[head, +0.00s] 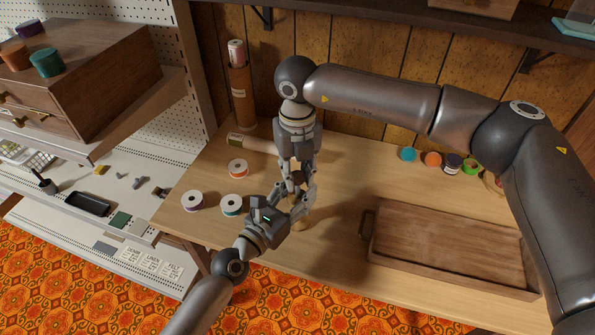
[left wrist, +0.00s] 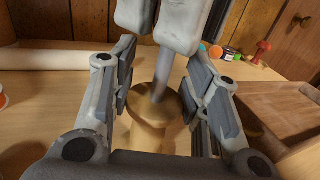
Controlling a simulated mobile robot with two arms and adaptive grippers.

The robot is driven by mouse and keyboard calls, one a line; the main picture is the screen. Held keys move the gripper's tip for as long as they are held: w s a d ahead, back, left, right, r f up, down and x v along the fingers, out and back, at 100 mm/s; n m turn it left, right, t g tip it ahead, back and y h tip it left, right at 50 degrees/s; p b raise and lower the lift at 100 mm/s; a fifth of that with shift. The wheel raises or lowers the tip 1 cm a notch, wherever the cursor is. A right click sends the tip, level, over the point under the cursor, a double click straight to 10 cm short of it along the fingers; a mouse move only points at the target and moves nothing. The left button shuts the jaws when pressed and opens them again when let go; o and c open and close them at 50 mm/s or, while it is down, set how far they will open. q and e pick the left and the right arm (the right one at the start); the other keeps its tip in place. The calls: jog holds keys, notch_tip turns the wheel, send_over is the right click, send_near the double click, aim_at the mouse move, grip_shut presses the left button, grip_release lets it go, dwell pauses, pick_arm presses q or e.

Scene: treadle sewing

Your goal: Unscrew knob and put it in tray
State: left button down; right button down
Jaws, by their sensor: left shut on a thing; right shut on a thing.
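A wooden stand (head: 300,224) is on the table, and a metal rod rises from its round top (left wrist: 158,103). My left gripper (head: 302,207) is shut around the stand, with its fingers on both sides in the left wrist view (left wrist: 165,105). My right gripper (head: 298,183) comes down from above, shut on a small brown knob (head: 297,177) above the stand. In the left wrist view its grey fingertips hide the knob and the rod's upper end. The wooden tray (head: 440,274), empty where visible, lies to the right.
Thread spools (head: 192,201) lie left of my grippers. Several coloured jars (head: 432,159) stand at the back right. A tall brown holder (head: 241,95) stands at the back left, near a pale roll (head: 255,143). Bare table separates the stand from the tray.

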jog(key=n, duration=0.3)
jog(key=shift+n, duration=0.3)
jog(key=n, duration=0.4)
jog(key=shift+n, duration=0.4)
jog(key=n, duration=1.1)
jog(key=shift+n, duration=0.4)
jog(key=n, duration=0.4)
jog(key=shift+r+n, duration=0.1)
jog(key=shift+n, duration=0.3)
jog(key=n, duration=0.8)
